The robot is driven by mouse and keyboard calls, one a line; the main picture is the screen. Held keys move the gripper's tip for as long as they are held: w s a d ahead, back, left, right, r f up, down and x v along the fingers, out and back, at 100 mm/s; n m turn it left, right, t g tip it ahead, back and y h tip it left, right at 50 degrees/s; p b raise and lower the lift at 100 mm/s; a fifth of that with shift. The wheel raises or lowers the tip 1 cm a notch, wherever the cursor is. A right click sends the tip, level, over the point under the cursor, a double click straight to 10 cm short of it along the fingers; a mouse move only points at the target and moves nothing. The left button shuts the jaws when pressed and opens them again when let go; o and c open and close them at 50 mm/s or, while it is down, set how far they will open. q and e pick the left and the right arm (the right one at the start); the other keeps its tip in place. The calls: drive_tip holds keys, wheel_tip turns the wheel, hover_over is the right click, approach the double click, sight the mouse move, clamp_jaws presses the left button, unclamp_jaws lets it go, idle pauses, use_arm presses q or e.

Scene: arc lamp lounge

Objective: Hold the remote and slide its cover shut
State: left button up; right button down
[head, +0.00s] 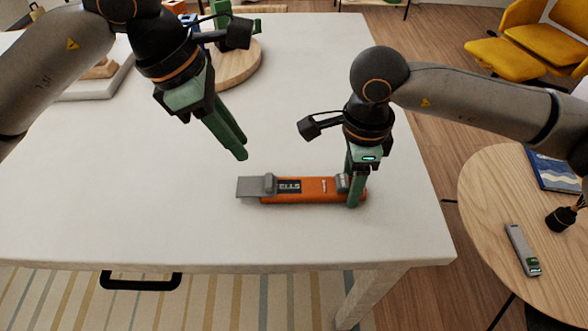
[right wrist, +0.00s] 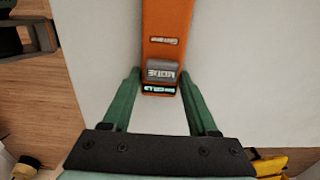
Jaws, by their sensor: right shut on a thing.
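The orange remote (head: 315,196) lies flat near the front edge of the white table. Its grey cover (head: 247,188) sticks out past the remote's left end, with a raised grey lug (head: 270,184) on it. My right gripper (head: 354,195) is shut on the remote near its right end, one finger along each side. The right wrist view shows the orange body (right wrist: 168,25) and a grey block (right wrist: 162,72) between the fingers. My left gripper (head: 241,152) is above and behind the cover, apart from it and empty. Its fingers overlap in view, so their gap is unclear.
The white table (head: 120,190) is clear around the remote. A round wooden board (head: 240,72) with green things stands at the back. A pale tray (head: 95,85) is at the back left. A round side table (head: 490,200) at right holds a grey device (head: 523,250) and a blue book (head: 555,168).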

use_arm(q)
drive_tip(key=shift+a+f+h, duration=0.2)
drive_tip(key=shift+a+h, duration=0.1)
drive_tip(key=shift+a, duration=0.15)
drive_tip(key=shift+c, duration=1.4)
drive_tip(key=a+h, duration=0.1)
drive_tip(key=a, duration=0.2)
drive_tip(key=a+f+m+h, duration=0.1)
drive_tip(key=a+h, duration=0.1)
drive_tip(key=a, duration=0.1)
drive_tip(key=w+a+f+h, duration=0.1)
drive_tip(key=a, duration=0.2)
drive_tip(key=shift+a+m+g, duration=0.3)
clamp_jaws()
approach(250, 185)
drive_tip(key=x, duration=0.3)
drive_tip(key=a+x, duration=0.1)
drive_tip(key=x, duration=0.1)
drive_tip(key=shift+f, duration=0.4)
drive_tip(key=d, duration=0.2)
drive_tip(key=shift+d, duration=1.05)
drive_tip(key=shift+d, duration=0.1)
drive_tip(key=d, duration=0.5)
drive_tip(key=shift+s, duration=0.1)
use_arm(e)
drive_tip(key=shift+a, duration=0.1)
